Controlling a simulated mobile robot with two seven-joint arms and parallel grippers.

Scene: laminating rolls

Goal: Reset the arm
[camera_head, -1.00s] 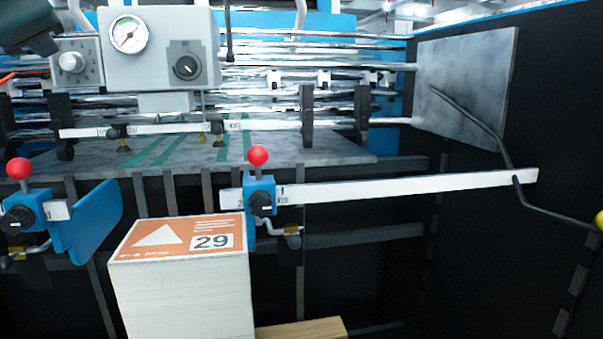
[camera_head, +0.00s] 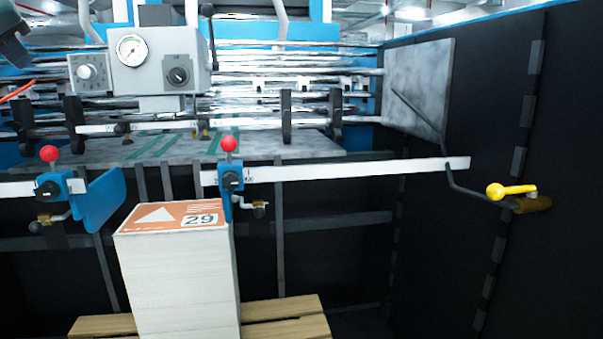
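Neither of my grippers can be made out in the head view. A dark shape (camera_head: 12,40) is cut off by the top left edge; I cannot tell what it is. A bent dark rod (camera_head: 458,180) hangs at the right, in front of the side wall. A yellow handle (camera_head: 511,190) sits near its lower end, by a yellow-brown cylinder (camera_head: 533,204). I cannot tell whether the rod joins the handle.
A paper stack (camera_head: 180,275) with an orange top sheet marked 29 stands on a wooden pallet (camera_head: 290,318). A white ruler bar (camera_head: 350,172) crosses above, with a red-knobbed blue clamp (camera_head: 231,178). A dark wall (camera_head: 560,110) bounds the right. The gauge panel (camera_head: 155,62) stands behind.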

